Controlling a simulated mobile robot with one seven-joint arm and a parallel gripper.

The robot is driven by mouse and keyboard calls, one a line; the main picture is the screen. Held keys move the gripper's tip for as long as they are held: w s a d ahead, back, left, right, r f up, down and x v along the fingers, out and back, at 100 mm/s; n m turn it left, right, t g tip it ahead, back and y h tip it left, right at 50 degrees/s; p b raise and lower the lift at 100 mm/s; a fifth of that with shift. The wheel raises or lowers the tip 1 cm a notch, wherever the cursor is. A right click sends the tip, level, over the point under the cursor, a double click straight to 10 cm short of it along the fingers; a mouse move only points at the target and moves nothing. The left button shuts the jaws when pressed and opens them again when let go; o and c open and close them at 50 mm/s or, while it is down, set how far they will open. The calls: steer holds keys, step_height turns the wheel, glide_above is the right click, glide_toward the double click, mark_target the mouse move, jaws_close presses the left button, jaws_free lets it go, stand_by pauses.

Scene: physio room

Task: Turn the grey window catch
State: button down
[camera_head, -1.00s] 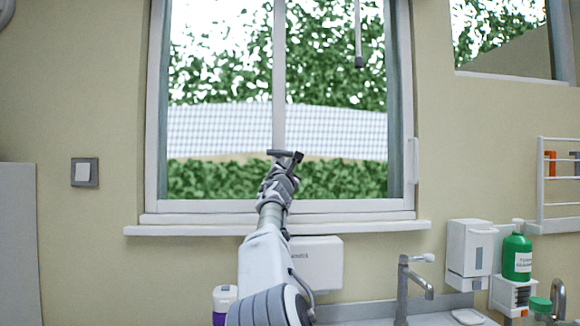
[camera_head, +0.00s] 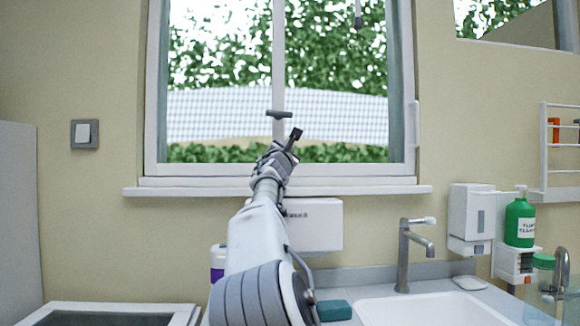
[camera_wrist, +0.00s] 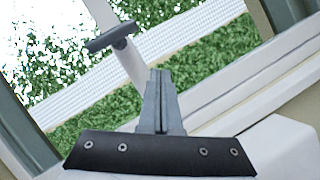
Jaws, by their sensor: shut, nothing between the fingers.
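The grey window catch (camera_head: 279,114) is a small T-shaped handle on the window's middle upright. Its bar lies about level in the head view. In the wrist view the catch (camera_wrist: 112,37) shows beyond the fingertips, up and to the left, with its bar tilted by the camera angle. My gripper (camera_head: 296,133) is shut and empty, below and slightly right of the catch in the head view. In the wrist view my gripper (camera_wrist: 160,73) shows its two fingers pressed together. A gap shows between the fingertips and the catch, so they are apart.
The window frame (camera_head: 152,100) and white sill (camera_head: 160,191) surround the area. Below are a white dispenser box (camera_head: 318,225), a tap (camera_head: 404,255) and a sink (camera_head: 440,310). A green bottle (camera_head: 519,220) stands at right. The space before the glass is clear.

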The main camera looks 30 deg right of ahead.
steer(key=shift+s+d+b+v, duration=0.1)
steer(key=shift+d+b+v, duration=0.05)
steer(key=shift+v, duration=0.6)
steer(key=shift+s+d+b+v, duration=0.1)
steer(key=shift+b+v, duration=0.1)
steer(key=shift+v, duration=0.6)
steer(key=shift+s+d+b+v, duration=0.1)
steer(key=shift+d+b+v, duration=0.05)
steer(key=shift+v, duration=0.6)
steer(key=shift+f, duration=0.2)
